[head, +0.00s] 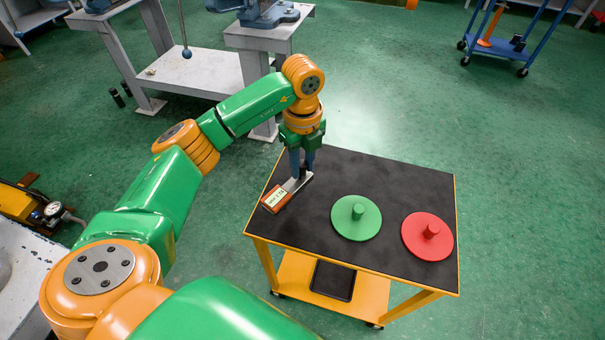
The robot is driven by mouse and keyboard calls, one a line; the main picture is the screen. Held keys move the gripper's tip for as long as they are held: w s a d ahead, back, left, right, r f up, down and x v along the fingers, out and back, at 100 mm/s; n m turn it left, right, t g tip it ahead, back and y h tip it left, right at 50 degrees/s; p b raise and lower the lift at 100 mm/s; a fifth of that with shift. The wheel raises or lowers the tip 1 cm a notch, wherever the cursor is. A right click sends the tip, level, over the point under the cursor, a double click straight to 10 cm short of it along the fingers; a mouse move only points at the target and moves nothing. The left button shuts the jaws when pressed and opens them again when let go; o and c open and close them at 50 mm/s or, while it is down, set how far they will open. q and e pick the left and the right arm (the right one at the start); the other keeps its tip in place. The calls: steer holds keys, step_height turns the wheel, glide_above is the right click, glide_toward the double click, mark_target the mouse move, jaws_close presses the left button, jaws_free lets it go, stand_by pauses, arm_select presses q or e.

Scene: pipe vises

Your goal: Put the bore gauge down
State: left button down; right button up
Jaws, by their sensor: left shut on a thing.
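The bore gauge (275,199) is a small orange-brown block with a pale label or display and a grey shaft. It is at the left part of the black-topped cart (330,172). My left gripper (301,178) points down and is shut on the gauge's grey end. The gauge is at or just above the cart top; I cannot tell whether it touches. My right gripper is not in view.
A green disc with a knob (357,217) and a red disc with a knob (428,236) lie on the cart's right half. A dark tray (333,281) is on the lower shelf. Grey vise stands (200,80) are behind; a blue trolley (505,40) is far right.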

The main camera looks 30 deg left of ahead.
mark_target(302, 175)
arm_select(q)
steer(key=f, duration=0.3)
steer(key=shift+w+a+f+p, duration=0.25)
steer(key=shift+w+f+p, duration=0.05)
steer(key=shift+f, duration=0.2)
steer(key=shift+f, duration=0.15)
steer(key=c, duration=0.6)
jaws_free()
steer(key=shift+c, duration=0.2)
steer(key=shift+r, duration=0.3)
step_height(302, 175, up, 12)
steer(key=shift+d+f, duration=0.1)
